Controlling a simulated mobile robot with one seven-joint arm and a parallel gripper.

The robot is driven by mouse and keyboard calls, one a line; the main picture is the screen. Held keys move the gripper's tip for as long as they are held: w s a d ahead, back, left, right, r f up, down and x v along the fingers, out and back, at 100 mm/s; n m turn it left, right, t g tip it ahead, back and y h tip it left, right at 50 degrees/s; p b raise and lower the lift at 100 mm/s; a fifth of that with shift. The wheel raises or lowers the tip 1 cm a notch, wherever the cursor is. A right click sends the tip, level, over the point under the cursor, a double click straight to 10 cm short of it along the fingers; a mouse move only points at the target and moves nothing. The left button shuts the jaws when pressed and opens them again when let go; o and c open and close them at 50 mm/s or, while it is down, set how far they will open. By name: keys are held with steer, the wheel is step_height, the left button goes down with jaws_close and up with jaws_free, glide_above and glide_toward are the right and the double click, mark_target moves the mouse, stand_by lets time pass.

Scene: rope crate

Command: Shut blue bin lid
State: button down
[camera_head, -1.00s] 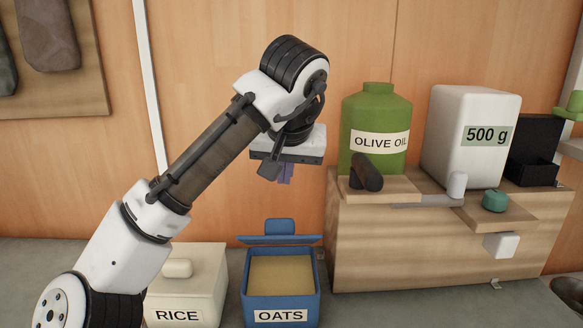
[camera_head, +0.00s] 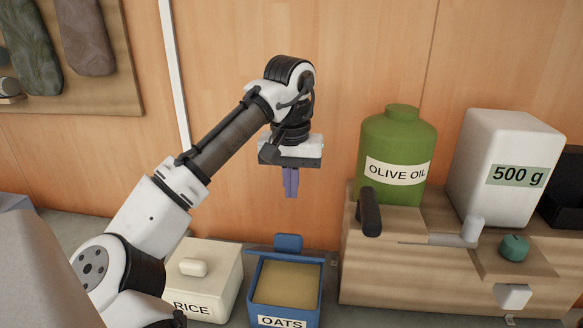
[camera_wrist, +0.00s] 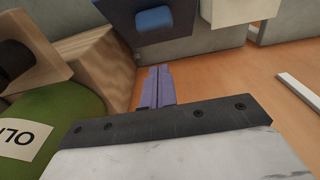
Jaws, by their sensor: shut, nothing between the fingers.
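The blue bin (camera_head: 303,305), labelled OATS, stands on the counter with tan contents showing through its open top. Its blue lid (camera_head: 264,251) stands raised along the bin's back edge, with a blue handle (camera_head: 288,242) on it. My gripper (camera_head: 291,196) has purple fingers pointing down, shut and empty, in the air above the back of the bin, clear of the lid. In the wrist view the fingers (camera_wrist: 158,72) are together, and the blue handle (camera_wrist: 153,19) shows beyond them at the top edge. The bin's inside is out of that view.
A cream RICE bin (camera_head: 222,262) stands just left of the blue bin. To the right, a wooden unit (camera_head: 385,279) carries a green olive oil jar (camera_head: 397,140) and a white 500 g container (camera_head: 500,195). An orange wood wall (camera_head: 340,60) rises behind.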

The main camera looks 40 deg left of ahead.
mark_target(290, 244)
steer(key=f, duration=0.1)
steer(key=s+f, duration=0.1)
steer(key=f, duration=0.1)
steer(key=f+p, duration=0.1)
steer(key=f, duration=0.1)
steer(key=shift+s+d, duration=0.15)
steer(key=shift+d, duration=0.25)
steer(key=shift+s+d+f, duration=0.3)
steer(key=shift+s+f, duration=0.05)
steer(key=shift+f, duration=0.35)
steer(key=shift+s+a+f, duration=0.1)
steer(key=shift+f, duration=0.05)
